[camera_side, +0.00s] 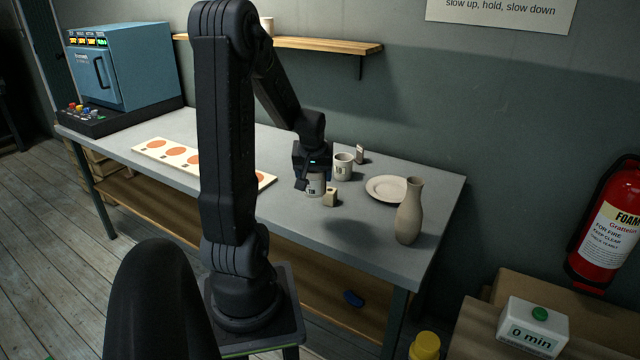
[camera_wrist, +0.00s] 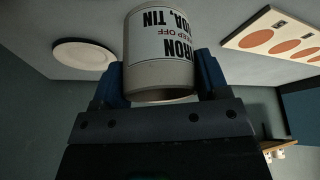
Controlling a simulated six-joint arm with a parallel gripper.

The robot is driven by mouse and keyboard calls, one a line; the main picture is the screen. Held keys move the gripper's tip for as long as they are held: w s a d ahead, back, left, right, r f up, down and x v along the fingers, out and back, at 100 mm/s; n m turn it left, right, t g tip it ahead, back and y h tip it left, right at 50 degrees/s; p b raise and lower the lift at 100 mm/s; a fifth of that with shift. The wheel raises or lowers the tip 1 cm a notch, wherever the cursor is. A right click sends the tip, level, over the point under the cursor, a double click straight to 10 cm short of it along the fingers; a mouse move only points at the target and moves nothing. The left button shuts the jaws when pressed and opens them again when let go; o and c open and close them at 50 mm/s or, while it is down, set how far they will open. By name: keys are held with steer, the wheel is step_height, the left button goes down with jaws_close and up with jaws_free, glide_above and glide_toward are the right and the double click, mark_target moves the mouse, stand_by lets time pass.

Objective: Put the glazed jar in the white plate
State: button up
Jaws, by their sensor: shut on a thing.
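My gripper (camera_side: 313,175) is shut on a white jar (camera_side: 315,188) with printed black and red lettering. In the wrist view the jar (camera_wrist: 160,60) sits between the two blue-grey fingers of my gripper (camera_wrist: 160,85). I take it for the glazed jar, though its finish is hard to judge. I cannot tell whether its base touches the table. The white plate (camera_side: 374,189) lies on the table to the right of my gripper, and nothing shows on it. The plate also shows at the left of the wrist view (camera_wrist: 83,56).
A small beige block (camera_side: 331,197) stands close beside the held jar. A pale cup (camera_side: 343,167) and a small upright piece (camera_side: 361,154) stand behind. A tall vase (camera_side: 409,212) stands right in front of the plate. A board with orange discs (camera_side: 172,152) lies left.

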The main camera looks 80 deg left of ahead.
steer(key=w+a+r+m, duration=0.1)
steer(key=w+a+m, duration=0.2)
steer(key=w+a, duration=0.45)
steer(key=m+t+h, duration=0.2)
steer(key=m, duration=0.2)
glide_above(391, 191)
step_height(391, 191, down, 7)
steer(key=shift+s+f, duration=0.1)
steer(key=shift+f, duration=2)
steer(key=shift+f, duration=0.15)
steer(key=o, duration=1)
steer(key=shift+d, duration=0.1)
